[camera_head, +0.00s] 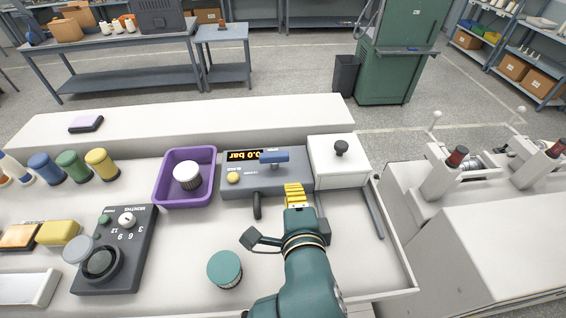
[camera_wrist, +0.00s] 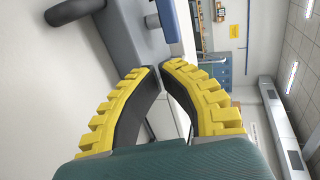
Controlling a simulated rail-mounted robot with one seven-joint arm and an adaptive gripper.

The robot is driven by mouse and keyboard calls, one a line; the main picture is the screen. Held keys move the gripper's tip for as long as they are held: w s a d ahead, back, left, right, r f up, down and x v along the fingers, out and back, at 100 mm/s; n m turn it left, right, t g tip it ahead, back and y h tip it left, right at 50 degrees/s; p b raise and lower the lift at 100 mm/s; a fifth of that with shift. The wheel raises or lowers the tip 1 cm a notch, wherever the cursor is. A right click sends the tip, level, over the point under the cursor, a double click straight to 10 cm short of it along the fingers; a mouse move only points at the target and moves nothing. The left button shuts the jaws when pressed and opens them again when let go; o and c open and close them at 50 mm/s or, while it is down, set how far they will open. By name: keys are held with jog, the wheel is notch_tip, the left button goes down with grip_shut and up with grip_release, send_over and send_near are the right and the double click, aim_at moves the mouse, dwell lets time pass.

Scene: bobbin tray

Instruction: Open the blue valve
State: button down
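The blue valve handle (camera_head: 274,157) sits on top of a grey box (camera_head: 262,181) with a lit display reading about 0.0 bar. It lies crosswise, left to right in the head view. In the wrist view the blue handle (camera_wrist: 168,18) shows at the top, beyond the fingertips. My gripper (camera_head: 294,187) is just in front of the box's right part, below and right of the handle, apart from it. In the wrist view its yellow-backed fingers (camera_wrist: 160,68) meet or nearly meet at the tips, with nothing between them.
A yellow button (camera_head: 233,178) and a black lever (camera_head: 257,205) are on the grey box. A purple tray (camera_head: 185,205) with a white-topped bobbin stands left. A white box with a black knob (camera_head: 341,148) stands right. A teal-lidded jar (camera_head: 225,268) stands in front.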

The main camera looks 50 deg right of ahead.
aim_at(286, 162)
jog(key=p+x, duration=0.1)
jog(key=x, duration=0.2)
jog(key=r+p+x, duration=0.1)
jog(key=x, duration=0.2)
jog(key=p+x, duration=0.1)
jog(key=x, duration=0.2)
jog(key=shift+w+r, duration=0.15)
jog(key=shift+w, duration=0.1)
